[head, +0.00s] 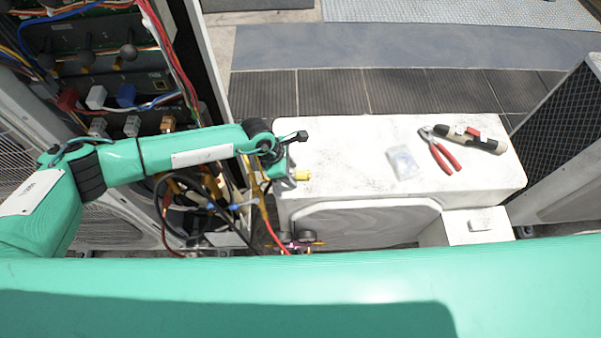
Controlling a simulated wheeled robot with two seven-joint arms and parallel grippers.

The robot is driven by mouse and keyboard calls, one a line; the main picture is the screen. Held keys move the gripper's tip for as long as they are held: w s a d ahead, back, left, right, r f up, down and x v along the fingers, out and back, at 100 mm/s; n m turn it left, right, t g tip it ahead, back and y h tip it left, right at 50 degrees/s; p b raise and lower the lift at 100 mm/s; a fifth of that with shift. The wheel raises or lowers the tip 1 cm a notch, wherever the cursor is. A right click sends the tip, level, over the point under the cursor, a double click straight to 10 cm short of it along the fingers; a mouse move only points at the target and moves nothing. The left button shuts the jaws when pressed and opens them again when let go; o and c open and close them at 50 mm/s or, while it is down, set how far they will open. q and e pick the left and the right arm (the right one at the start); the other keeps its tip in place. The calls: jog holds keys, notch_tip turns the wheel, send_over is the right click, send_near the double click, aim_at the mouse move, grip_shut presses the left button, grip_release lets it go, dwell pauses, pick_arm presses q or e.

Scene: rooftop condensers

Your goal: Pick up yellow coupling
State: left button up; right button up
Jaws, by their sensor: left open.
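A small yellow coupling (302,175) shows at the front left part of the white condenser unit's top (340,150). My left gripper (290,178) is open, right beside the coupling on its left, with its fingers close to it. I cannot tell whether the fingers touch it or reach around it. Part of the coupling may be hidden by the gripper. My right gripper is not in view.
Red-handled pliers (440,152), a clear plastic bag (403,162) and a beige-and-black tool (470,138) lie on the unit's right half. Hoses and gauges (300,240) hang at its front left. An open electrical cabinet (110,80) stands at left.

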pick_arm(q)
grip_shut()
jog(key=shift+r, duration=0.1)
jog(key=shift+r, duration=0.5)
notch_tip(320, 180, up, 19)
jog(key=b, duration=0.5)
